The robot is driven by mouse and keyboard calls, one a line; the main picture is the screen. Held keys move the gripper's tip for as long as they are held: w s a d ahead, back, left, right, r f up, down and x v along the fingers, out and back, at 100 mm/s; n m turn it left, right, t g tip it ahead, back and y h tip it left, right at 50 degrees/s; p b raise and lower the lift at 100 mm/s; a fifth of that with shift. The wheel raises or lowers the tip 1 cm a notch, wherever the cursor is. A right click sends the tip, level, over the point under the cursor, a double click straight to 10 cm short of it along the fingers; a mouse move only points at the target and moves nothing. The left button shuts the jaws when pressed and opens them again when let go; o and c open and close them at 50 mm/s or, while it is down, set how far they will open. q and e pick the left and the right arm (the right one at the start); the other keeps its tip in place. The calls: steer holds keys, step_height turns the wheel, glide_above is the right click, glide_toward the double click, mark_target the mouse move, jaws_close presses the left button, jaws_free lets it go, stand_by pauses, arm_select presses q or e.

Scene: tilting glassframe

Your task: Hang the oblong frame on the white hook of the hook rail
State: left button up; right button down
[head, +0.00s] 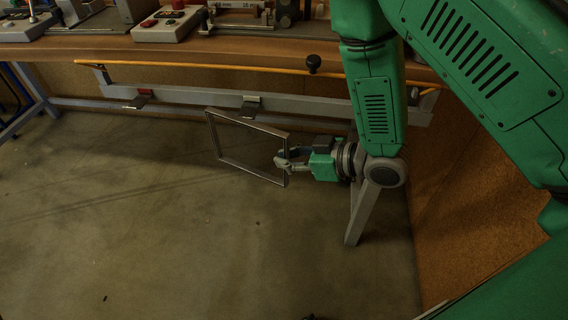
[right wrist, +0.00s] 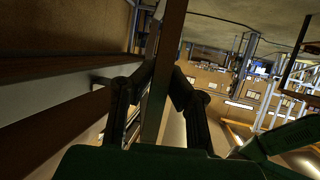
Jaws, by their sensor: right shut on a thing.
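The oblong frame (head: 247,122) is a thin metal rectangle, held in the air in front of the hook rail (head: 190,97). My right gripper (head: 283,160) is shut on the frame's right side bar. In the right wrist view, that bar (right wrist: 164,70) runs up between the two fingers (right wrist: 158,92). The rail is a long grey bar under the bench edge. One hook with a red part (head: 142,97) is at its left. A greyish hook (head: 250,105) is just above the frame's top bar; I cannot tell whether it is white or touching the frame. My left gripper is out of view.
The wooden bench (head: 180,47) above the rail carries machines and a control box with buttons (head: 168,24). A dark knob (head: 313,63) sticks out at the bench edge. The floor (head: 150,230) in front is clear.

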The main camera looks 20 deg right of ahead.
steer(key=shift+w+a, duration=0.25)
steer(key=shift+w, duration=0.25)
steer(key=shift+w+b, duration=0.35)
steer(key=shift+w, duration=0.05)
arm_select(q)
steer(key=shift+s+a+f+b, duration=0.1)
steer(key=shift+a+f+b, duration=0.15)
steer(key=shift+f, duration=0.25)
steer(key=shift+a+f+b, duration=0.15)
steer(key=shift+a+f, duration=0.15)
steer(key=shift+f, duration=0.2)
arm_select(e)
steer(key=w+d, duration=0.1)
steer(key=w+d+f, duration=0.1)
steer(key=w+d, duration=0.1)
steer(key=shift+w+d, duration=0.1)
steer(key=shift+w, duration=0.2)
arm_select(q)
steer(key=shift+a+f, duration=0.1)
arm_select(e)
steer(key=c, duration=1.6)
jaws_free()
steer(key=shift+d, duration=0.1)
